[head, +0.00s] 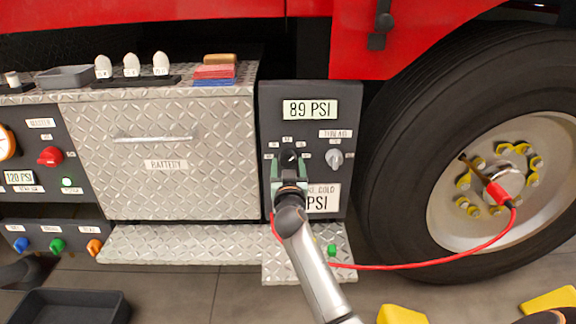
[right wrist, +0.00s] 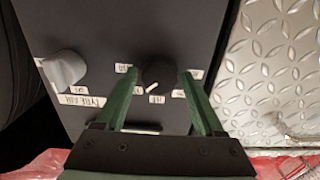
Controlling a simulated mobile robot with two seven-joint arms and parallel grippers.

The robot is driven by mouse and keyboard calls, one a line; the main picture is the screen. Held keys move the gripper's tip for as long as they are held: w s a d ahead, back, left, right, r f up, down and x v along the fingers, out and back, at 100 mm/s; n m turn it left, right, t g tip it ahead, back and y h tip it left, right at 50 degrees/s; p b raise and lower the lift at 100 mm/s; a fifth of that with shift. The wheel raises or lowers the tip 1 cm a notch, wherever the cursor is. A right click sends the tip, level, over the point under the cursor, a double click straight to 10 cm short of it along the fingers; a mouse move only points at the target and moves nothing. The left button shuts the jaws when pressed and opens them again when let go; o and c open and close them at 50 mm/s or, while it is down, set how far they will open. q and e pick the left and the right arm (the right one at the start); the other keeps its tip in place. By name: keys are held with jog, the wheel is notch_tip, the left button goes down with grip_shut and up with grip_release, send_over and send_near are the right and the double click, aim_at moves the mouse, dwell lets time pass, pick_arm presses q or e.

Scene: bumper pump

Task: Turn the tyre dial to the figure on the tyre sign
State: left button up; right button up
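The black tyre dial (head: 288,157) is on a dark panel beside the wheel, with small number labels around it. In the right wrist view the dial (right wrist: 158,75) has a white pointer mark. My right gripper (head: 287,166) is at the dial. Its two green fingers (right wrist: 159,78) stand open, one on each side of the knob, with small gaps showing. The tyre sign (head: 320,198) below is partly covered by my gripper; I can read "COLD" and "PSI", but its figure is hidden. The display (head: 310,110) above reads 89 PSI.
A grey "TYRE AIR" knob (head: 334,159) sits right of the dial. A red hose (head: 420,265) runs to the wheel (head: 505,185). A diamond-plate battery box (head: 165,165) is at left, and a plate step (head: 180,243) juts out below.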

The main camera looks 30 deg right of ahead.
grip_shut()
dwell(0.3)
pick_arm(q)
jog(key=shift+r, duration=0.15)
pick_arm(e)
jog(key=shift+n, duration=0.3)
jog(key=n+p, duration=0.1)
jog(key=n, duration=0.2)
jog(key=shift+r+n, duration=0.1)
jog(key=shift+n, duration=0.2)
jog(key=n+p, duration=0.2)
jog(key=n, duration=0.3)
jog(key=shift+d, duration=0.1)
jog(key=n+p, duration=0.2)
jog(key=n, duration=0.2)
jog(key=shift+r+n, duration=0.15)
jog(key=shift+n, duration=0.25)
jog(key=shift+n+p, duration=0.45)
jog(key=shift+n, duration=0.65)
pick_arm(q)
notch_tip(320, 180, up, 7)
jog(key=shift+s+a+p, duration=0.15)
jog(key=shift+a+p, duration=0.15)
jog(key=shift+a, duration=0.1)
pick_arm(e)
jog(key=shift+n, duration=0.8)
